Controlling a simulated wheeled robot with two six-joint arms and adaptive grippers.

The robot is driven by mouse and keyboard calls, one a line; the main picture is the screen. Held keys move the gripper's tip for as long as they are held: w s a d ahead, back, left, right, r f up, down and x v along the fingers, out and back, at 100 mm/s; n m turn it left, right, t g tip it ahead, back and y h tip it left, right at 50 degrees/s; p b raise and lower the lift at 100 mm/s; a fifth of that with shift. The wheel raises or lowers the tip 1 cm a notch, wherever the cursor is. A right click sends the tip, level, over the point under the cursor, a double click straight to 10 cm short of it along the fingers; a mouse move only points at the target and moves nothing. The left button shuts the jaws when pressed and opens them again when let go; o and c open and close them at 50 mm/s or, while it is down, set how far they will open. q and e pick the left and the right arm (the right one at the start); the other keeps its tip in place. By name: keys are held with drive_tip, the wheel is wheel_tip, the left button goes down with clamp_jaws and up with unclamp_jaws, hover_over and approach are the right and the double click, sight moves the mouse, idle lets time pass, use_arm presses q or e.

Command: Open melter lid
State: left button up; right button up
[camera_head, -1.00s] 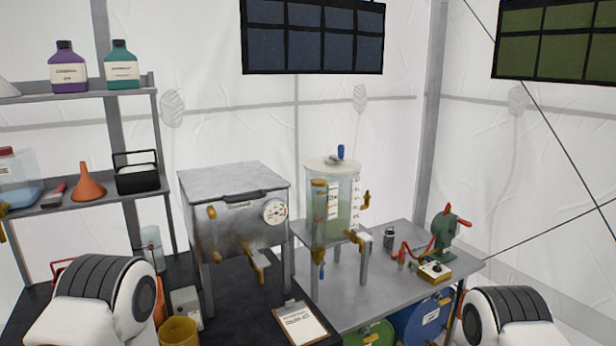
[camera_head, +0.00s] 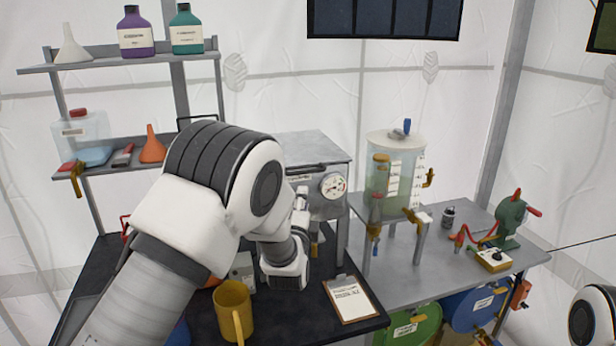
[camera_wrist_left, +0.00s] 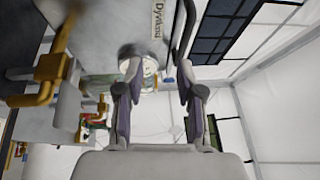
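The melter is a grey metal box (camera_head: 312,146) with a flat lid, a dark handle along the lid's front edge (camera_head: 328,165) and a round gauge (camera_head: 333,186). My left arm covers its left part in the head view. My left gripper (camera_head: 303,197) is at the melter's front, mostly hidden behind my arm. In the left wrist view my left gripper (camera_wrist_left: 157,88) is open and empty, its fingers pointing at the melter front (camera_wrist_left: 105,25). The gauge (camera_wrist_left: 148,72) shows between the fingers and the dark handle (camera_wrist_left: 181,35) is beyond the right finger. My right gripper is out of view.
A clear tank (camera_head: 394,185) stands on a grey table right of the melter. A clipboard (camera_head: 349,298) and a yellow mug (camera_head: 233,308) are on the dark bench below. Brass taps (camera_wrist_left: 50,68) jut out close to the left finger in the wrist view.

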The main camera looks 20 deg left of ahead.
sight(307, 172)
use_arm(q)
drive_tip(key=shift+t, duration=0.3)
drive_tip(key=w+r+p, duration=0.1)
drive_tip(key=w, duration=0.1)
drive_tip(key=w+r+p, duration=0.1)
drive_tip(key=w, duration=0.1)
drive_tip(key=w+a+r+p, duration=0.1)
drive_tip(key=w+r, duration=0.1)
drive_tip(key=w, duration=0.1)
drive_tip(key=shift+a+r+p, duration=0.1)
drive_tip(key=shift+p, duration=0.2)
drive_tip(key=shift+w+a, duration=0.1)
drive_tip(key=shift+w, duration=0.3)
drive_tip(key=shift+s, duration=0.1)
clamp_jaws()
